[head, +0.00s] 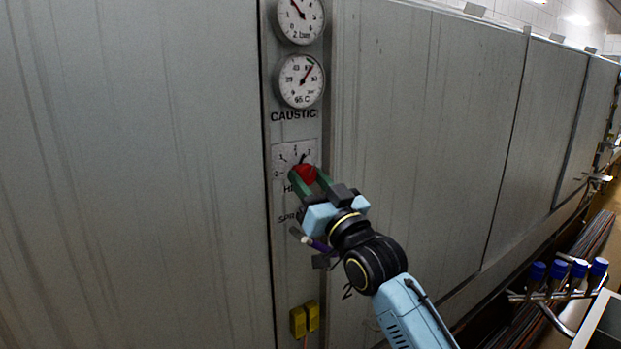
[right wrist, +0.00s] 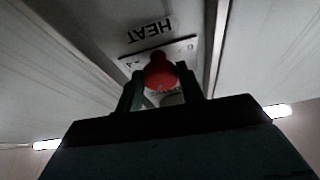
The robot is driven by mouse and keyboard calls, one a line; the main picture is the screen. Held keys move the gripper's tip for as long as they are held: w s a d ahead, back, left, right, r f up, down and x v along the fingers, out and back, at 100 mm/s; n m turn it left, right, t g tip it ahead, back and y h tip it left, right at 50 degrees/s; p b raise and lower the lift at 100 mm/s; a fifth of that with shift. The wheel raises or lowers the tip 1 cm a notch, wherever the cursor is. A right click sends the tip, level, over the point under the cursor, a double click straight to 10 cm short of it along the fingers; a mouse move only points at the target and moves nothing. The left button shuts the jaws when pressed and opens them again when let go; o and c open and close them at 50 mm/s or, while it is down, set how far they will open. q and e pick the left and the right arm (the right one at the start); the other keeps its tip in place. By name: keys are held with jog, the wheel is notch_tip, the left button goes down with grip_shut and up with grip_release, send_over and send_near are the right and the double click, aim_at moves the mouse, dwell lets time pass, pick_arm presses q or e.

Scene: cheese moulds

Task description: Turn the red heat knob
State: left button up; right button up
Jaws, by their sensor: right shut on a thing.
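The red heat knob (head: 305,173) sits on a pale dial plate (head: 288,156) on the narrow metal panel, below the word CAUSTIC. My right gripper (head: 303,179) is shut on the knob, with one green finger on each side of it. In the right wrist view the knob (right wrist: 160,72) shows between the two dark fingertips (right wrist: 159,86), in front of the plate marked HEAT. The knob's pointer and part of the scale are partly covered, so its exact setting is hard to tell. My left gripper is not in view.
Two round gauges, an upper one (head: 300,17) and a lower one (head: 301,81), are above the knob. Yellow blocks (head: 298,322) are low on the panel. Large flat metal walls flank it. Blue-capped fittings (head: 558,269) and a rail are at lower right.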

jog(key=shift+m, duration=0.3)
jog(key=o, duration=1)
jog(key=shift+c, duration=0.2)
jog(key=shift+s+d+f, duration=0.25)
jog(key=shift+s+f, duration=0.05)
jog(key=shift+s, duration=0.15)
jog(key=b+v, duration=0.3)
jog(key=v, duration=0.9)
jog(key=shift+s, duration=0.15)
